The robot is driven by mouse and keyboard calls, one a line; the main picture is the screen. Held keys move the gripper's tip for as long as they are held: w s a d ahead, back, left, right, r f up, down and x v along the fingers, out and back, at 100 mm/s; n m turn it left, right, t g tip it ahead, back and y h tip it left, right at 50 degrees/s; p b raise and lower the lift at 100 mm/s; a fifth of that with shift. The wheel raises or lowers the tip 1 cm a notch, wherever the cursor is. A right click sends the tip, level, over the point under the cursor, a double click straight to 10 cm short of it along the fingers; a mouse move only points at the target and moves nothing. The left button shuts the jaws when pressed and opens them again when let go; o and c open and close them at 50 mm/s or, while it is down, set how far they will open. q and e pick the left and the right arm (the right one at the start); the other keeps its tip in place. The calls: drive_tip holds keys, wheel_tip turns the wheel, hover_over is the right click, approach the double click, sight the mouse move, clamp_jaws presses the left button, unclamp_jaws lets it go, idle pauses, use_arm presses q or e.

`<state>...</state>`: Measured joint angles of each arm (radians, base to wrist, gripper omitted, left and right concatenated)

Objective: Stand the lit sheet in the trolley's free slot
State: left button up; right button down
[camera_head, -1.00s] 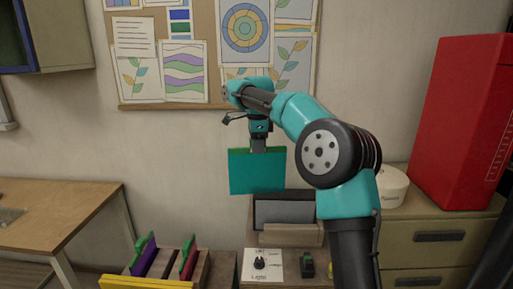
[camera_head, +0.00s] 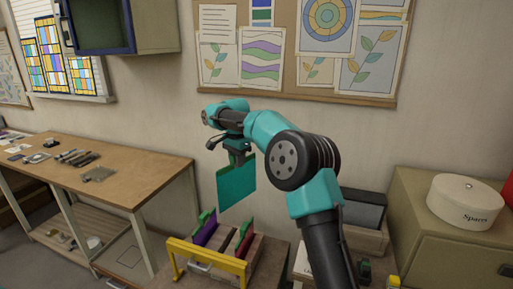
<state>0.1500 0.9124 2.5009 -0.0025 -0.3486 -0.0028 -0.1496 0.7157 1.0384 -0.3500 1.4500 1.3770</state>
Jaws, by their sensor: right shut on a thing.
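My right gripper (camera_head: 240,155) is shut on the top edge of a teal sheet (camera_head: 236,186), which hangs upright below it with a thin green edge. The sheet is in the air above and slightly behind the trolley, apart from it. The trolley has a yellow front rail (camera_head: 206,261) and wooden slot dividers. A purple sheet (camera_head: 205,233) stands in its left part and a red sheet (camera_head: 244,243) in its right part, each with green at the top. A gap shows between these two sheets. My left gripper is not in view.
A wooden workbench (camera_head: 110,165) with small tools is at the left. A grey box (camera_head: 362,207) in a wooden holder and a cabinet (camera_head: 425,240) bearing a round white tin (camera_head: 466,200) are at the right. A wall cabinet (camera_head: 125,25) hangs at the upper left.

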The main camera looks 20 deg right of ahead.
drive_tip(key=w+a+f+n, duration=0.3)
drive_tip(key=a+f+n, duration=0.1)
drive_tip(key=a+f, duration=0.2)
drive_tip(key=shift+n, duration=0.3)
drive_tip(key=shift+f, duration=0.1)
wheel_tip(320, 180, down, 24)
idle(1.7)
drive_tip(key=shift+a+f, duration=0.1)
drive_tip(key=shift+f, duration=0.3)
idle(0.6)
drive_tip(key=shift+c, duration=1.6)
unclamp_jaws()
wheel_tip(320, 180, up, 7)
